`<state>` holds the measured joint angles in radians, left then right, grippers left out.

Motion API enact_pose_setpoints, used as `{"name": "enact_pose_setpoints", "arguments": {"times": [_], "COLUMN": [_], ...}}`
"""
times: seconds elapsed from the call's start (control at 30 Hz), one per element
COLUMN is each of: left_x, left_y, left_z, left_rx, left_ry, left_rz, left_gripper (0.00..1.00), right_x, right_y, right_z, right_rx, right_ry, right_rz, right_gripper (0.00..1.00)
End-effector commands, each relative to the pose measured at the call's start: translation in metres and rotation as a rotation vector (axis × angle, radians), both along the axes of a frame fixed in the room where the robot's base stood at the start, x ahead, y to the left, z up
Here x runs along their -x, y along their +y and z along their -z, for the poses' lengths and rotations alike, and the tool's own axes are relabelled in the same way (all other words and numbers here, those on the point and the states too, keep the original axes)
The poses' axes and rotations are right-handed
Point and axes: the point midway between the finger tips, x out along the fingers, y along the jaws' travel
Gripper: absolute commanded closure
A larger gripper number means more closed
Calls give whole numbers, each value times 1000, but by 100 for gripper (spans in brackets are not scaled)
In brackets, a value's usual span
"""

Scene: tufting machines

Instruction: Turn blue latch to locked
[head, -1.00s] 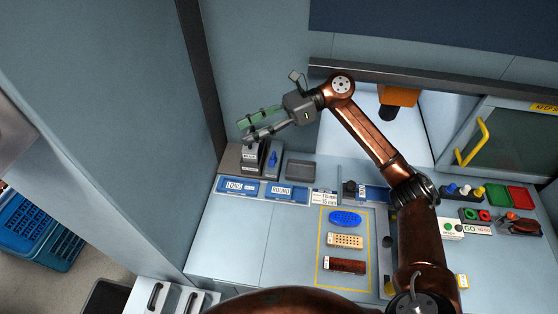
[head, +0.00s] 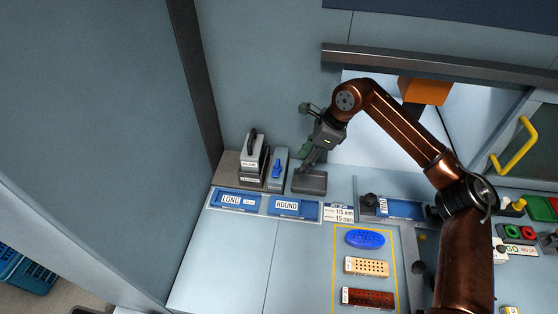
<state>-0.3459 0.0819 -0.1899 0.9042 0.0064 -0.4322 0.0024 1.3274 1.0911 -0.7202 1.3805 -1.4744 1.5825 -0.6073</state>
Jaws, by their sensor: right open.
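The blue latch (head: 276,169) is a small upright blue lever on a narrow grey block at the back left of the bench. Its lettering is too small to read. My right gripper (head: 303,168) is open and points down just right of the latch block, over or in front of a shallow dark tray. One finger pad looks green, and the fingers partly overlap each other in this view. I see nothing between them. A gap shows between the gripper and the blue lever. My left gripper is not in view.
A grey block with a black handle (head: 253,155) stands left of the latch. The dark tray (head: 312,184) lies to its right. Blue LONG (head: 237,201) and ROUND (head: 293,207) labels lie in front. A blue oval brush (head: 365,239) lies inside a yellow outline. The front-left bench is clear.

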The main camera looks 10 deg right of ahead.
Motion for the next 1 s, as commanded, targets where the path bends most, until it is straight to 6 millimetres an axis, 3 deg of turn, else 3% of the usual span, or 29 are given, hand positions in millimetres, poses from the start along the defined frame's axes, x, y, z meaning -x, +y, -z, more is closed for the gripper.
{"name": "enact_pose_setpoints", "arguments": {"times": [0.1,0.37,0.5,0.87,1.0], "left_x": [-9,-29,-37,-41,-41], "left_y": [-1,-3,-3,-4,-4], "left_z": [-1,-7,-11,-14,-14], "left_rx": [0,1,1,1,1], "left_ry": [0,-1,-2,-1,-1], "left_rz": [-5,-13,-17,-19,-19], "left_gripper": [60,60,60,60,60], "right_x": [-10,-28,-28,-28,-28], "right_y": [26,67,66,67,67], "right_z": [2,2,11,12,12], "right_rx": [-3,-3,-1,-1,-1], "right_ry": [0,1,2,0,0], "right_rz": [-4,-3,0,0,0], "right_gripper": [52,52,52,52,60]}}
